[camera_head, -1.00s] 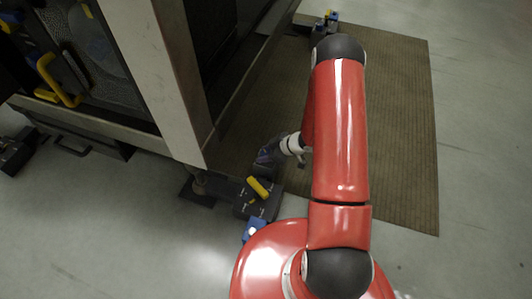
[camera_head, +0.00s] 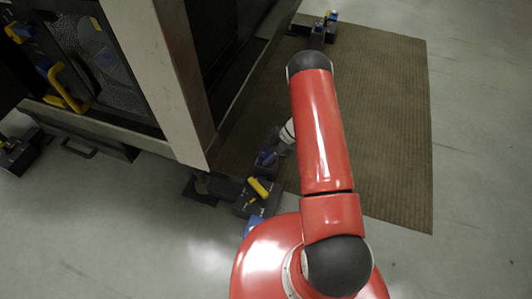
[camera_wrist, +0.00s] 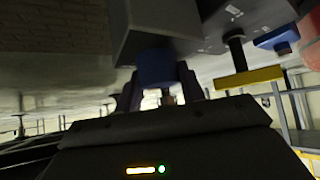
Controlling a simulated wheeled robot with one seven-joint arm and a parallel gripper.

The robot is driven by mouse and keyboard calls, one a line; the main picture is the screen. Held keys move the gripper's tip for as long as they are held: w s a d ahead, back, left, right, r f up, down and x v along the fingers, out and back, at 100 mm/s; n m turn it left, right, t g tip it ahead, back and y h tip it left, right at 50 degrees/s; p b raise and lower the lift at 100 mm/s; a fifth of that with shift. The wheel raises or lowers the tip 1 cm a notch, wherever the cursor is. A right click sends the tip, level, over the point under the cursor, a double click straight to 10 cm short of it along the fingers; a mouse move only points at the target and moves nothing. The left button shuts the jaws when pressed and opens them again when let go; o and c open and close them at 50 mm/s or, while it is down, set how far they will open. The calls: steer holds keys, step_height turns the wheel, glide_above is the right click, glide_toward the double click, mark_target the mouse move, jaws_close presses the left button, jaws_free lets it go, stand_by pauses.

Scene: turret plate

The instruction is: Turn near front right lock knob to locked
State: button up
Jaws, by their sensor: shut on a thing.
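In the wrist view, my gripper (camera_wrist: 160,82) has its two dark fingers on either side of a blue knob (camera_wrist: 157,66) and is shut on it. The knob sits on the end of a dark grey block. A yellow bar handle (camera_wrist: 247,78) on a dark stem stands beside it on the same fixture. In the head view, my gripper (camera_head: 268,157) is at the foot of the machine, small and partly hidden by my arm. The yellow handle (camera_head: 259,187) lies on the dark block (camera_head: 243,207) just below it. The knob's markings cannot be read.
A second blue knob (camera_wrist: 276,38) is at the right in the wrist view. The machine's pale corner post (camera_head: 170,80) rises close to the left. A brown ribbed mat (camera_head: 385,130) covers the floor to the right. Another fixture (camera_head: 318,32) stands at the far corner.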

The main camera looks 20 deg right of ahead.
steer(key=n+g+h+b, duration=0.1)
steer(key=n+g, duration=0.2)
steer(key=n, duration=0.1)
steer(key=shift+f+n, duration=0.1)
steer(key=shift+n, duration=0.3)
steer(key=n+g+h, duration=0.1)
steer(key=n, duration=0.1)
steer(key=n+g+h+b, duration=0.1)
steer(key=n+g+h, duration=0.1)
steer(key=n, duration=0.1)
steer(key=shift+g, duration=0.3)
steer(key=shift+n, duration=0.4)
steer(key=o, duration=1)
steer(key=v, duration=0.8)
steer(key=shift+s, duration=0.1)
